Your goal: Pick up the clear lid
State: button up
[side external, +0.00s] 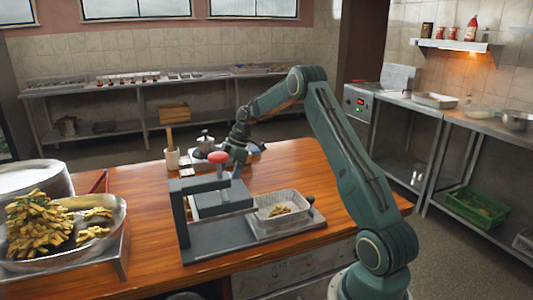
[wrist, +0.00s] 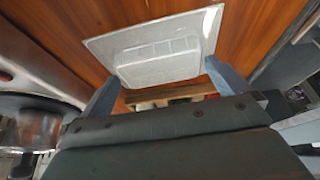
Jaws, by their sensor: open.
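The clear lid (wrist: 155,48) shows in the wrist view as a pale, translucent rectangle with a raised middle. It appears to lie on the wooden counter, ahead of my gripper (wrist: 161,76). The blue-grey fingers are spread wide on either side of its near part, with nothing held between them. Contact with the lid cannot be told. In the side view my gripper (side external: 237,160) is low over the far part of the counter, behind the press. I cannot clearly make out the lid there.
A grey press (side external: 222,205) with a red knob stands close in front of my gripper. A foil tray (side external: 263,219) with some food sits on its base. A pot (side external: 205,143) and a utensil cup (side external: 172,158) are nearby. A pan of fries (side external: 60,262) is at left.

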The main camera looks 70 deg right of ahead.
jog(key=shift+w+a+f, duration=0.15)
jog(key=shift+f, duration=0.35)
jog(key=shift+c, duration=0.2)
jog(key=c, duration=0.6)
